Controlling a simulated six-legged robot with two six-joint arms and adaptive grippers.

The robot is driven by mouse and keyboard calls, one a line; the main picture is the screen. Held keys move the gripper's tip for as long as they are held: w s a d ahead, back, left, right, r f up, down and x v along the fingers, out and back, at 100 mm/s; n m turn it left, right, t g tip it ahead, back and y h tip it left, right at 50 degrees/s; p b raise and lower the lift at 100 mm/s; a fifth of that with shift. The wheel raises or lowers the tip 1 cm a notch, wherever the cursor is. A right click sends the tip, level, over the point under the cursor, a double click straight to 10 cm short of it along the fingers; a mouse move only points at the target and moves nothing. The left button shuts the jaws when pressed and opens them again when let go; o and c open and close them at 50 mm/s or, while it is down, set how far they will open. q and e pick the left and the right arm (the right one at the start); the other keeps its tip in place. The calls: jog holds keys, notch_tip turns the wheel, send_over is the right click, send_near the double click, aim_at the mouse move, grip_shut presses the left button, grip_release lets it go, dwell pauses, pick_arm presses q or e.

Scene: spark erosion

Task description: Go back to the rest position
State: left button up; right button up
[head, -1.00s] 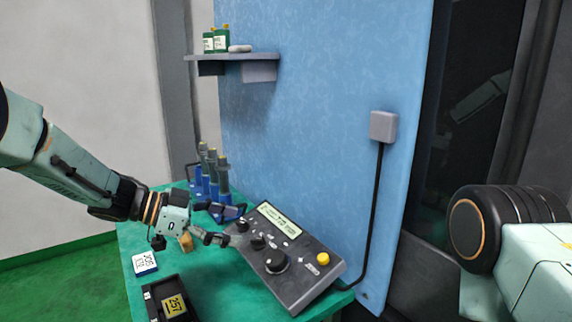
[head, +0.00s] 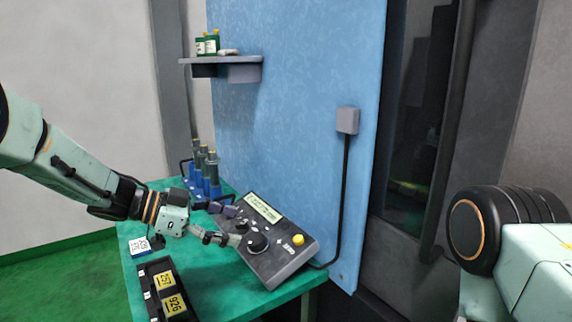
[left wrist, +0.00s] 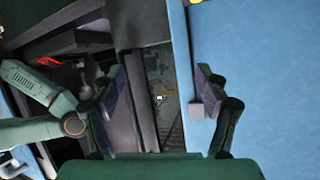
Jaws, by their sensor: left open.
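My left gripper (head: 222,238) is over the green table (head: 226,296), at the left edge of the grey control box (head: 270,240) with a display, black knobs and a yellow button. In the head view its fingertips overlap the box's left side; I cannot tell whether they touch it. The left wrist view shows its two fingers (left wrist: 162,100) wide apart with nothing between them. My right arm shows at the right edge of the head view, but its gripper is out of view.
A black tray (head: 143,279) with yellow labelled blocks lies at the table's front left, a white labelled card (head: 139,247) behind it. Blue holders with grey cylinders (head: 204,172) stand at the back. A shelf (head: 222,60) with green bottles and a grey wall box (head: 347,120) are on the blue panel.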

pick_arm(q)
jog(key=s+f+n+t+y, duration=0.1)
jog(key=s+f+n+y, duration=0.35)
jog(key=f, duration=0.75)
jog(key=s+f+n+t+y, duration=0.1)
jog(key=s+f+n+t, duration=0.1)
jog(key=s+f+n, duration=0.8)
jog(key=s+a+f+n+g+y, duration=0.1)
jog(key=s+a+f+g+y, duration=0.2)
jog(key=s, duration=0.6)
jog(key=s+a+f+g+y, duration=0.2)
jog(key=s+a+f, duration=0.25)
jog(key=s, duration=0.45)
jog(key=s+a+f+n+g+y, duration=0.1)
jog(key=s+a+f+g+y, duration=0.2)
jog(key=s, duration=0.6)
notch_tip(320, 180, down, 11)
jog(key=s+b, duration=0.1)
jog(key=b, duration=0.9)
jog(key=shift+s+t+h, duration=0.15)
jog(key=shift+t+h, duration=0.2)
jog(key=shift+t, duration=0.05)
jog(key=shift+r, duration=0.1)
